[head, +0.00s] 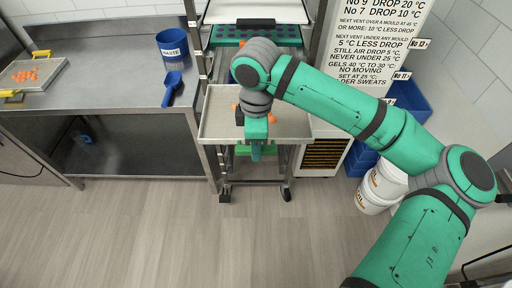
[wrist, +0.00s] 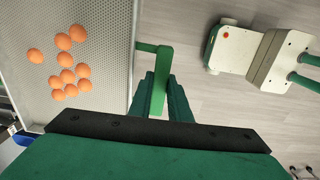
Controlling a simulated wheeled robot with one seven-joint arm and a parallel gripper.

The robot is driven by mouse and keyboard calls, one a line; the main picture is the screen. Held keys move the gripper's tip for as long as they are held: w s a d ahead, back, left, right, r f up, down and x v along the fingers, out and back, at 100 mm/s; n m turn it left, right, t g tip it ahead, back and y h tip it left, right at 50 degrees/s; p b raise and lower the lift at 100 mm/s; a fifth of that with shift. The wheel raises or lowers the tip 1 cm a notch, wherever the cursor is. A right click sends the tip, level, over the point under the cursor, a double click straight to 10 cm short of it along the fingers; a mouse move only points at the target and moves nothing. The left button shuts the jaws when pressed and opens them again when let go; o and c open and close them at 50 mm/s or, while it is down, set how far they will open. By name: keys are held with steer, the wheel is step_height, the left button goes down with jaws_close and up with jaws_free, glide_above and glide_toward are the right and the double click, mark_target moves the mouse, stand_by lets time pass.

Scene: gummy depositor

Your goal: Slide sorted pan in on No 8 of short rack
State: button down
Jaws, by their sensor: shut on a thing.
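A grey pan (head: 215,118) is at the short rack (head: 192,22), level, its front edge jutting out toward me. In the wrist view, the pan (wrist: 113,75) holds several orange gummies (wrist: 66,76) on its perforated floor. My gripper (head: 256,151) is shut on the pan's green handle (wrist: 160,50) at the near edge. In the wrist view, my gripper's fingers (wrist: 160,98) close around that handle. My arm hides part of the pan and the rack in the head view, so I cannot tell which runner it meets.
A teal mould (head: 228,36) and a white tray (head: 262,12) sit higher in the rack. A steel table (head: 120,85) at left bears a blue scoop (head: 172,88), a WASTE bin (head: 172,43) and another pan (head: 48,70) with orange pieces. White buckets (head: 378,190) stand right. The floor in front is clear.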

steer(key=shift+w, duration=2.5)
steer(key=shift+w+f, duration=0.2)
steer(key=shift+w, duration=8.6)
steer(key=shift+f, duration=0.2)
steer(key=c, duration=1.6)
jaws_free()
steer(key=shift+o, duration=0.2)
